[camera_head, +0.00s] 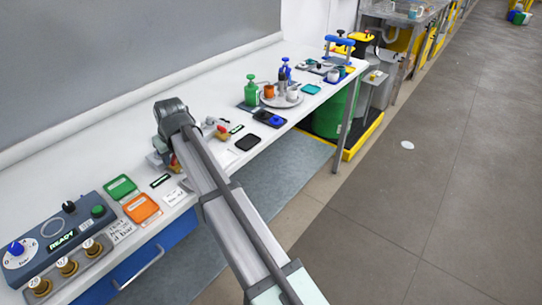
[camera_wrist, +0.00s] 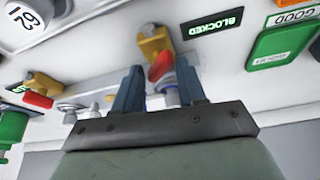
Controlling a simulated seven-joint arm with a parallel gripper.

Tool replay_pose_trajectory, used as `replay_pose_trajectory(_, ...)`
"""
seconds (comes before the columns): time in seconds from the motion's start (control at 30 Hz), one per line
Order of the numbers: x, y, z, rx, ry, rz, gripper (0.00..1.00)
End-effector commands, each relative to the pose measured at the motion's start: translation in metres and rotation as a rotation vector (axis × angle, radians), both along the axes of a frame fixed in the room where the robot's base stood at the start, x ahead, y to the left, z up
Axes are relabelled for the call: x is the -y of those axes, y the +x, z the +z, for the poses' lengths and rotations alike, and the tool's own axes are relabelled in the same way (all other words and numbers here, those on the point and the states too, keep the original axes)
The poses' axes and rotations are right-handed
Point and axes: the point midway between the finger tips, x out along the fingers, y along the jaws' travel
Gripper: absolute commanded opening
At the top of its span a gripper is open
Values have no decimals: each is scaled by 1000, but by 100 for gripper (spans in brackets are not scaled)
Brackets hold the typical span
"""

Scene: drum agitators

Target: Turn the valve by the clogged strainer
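In the wrist view, a valve with a red handle (camera_wrist: 161,66) and a brass-yellow body (camera_wrist: 154,41) sits by a black sign reading BLOCKED (camera_wrist: 212,32). My gripper (camera_wrist: 159,76) is open, its two dark blue fingers on either side of the red handle. I cannot tell whether they touch it. A second valve with a red handle (camera_wrist: 38,100) is at the left, beside a sign with green letters (camera_wrist: 15,89), mostly cut off. In the head view, my arm largely hides the near valve; the other valve (camera_head: 223,131) shows to its right.
In the head view, a green pad (camera_head: 121,187) and an orange pad (camera_head: 141,208) lie left of my arm, near a READY control panel (camera_head: 62,235).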

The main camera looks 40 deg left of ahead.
Motion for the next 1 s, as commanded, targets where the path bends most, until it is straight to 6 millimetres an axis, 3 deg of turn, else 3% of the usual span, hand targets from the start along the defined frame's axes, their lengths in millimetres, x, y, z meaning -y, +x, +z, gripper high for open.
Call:
replay_pose_trajectory(0.17, 0, 2, 0, 0, 0, 134, 39)
replay_pose_trajectory(1.0, 52, 1, 125, 1, 1, 142, 39)
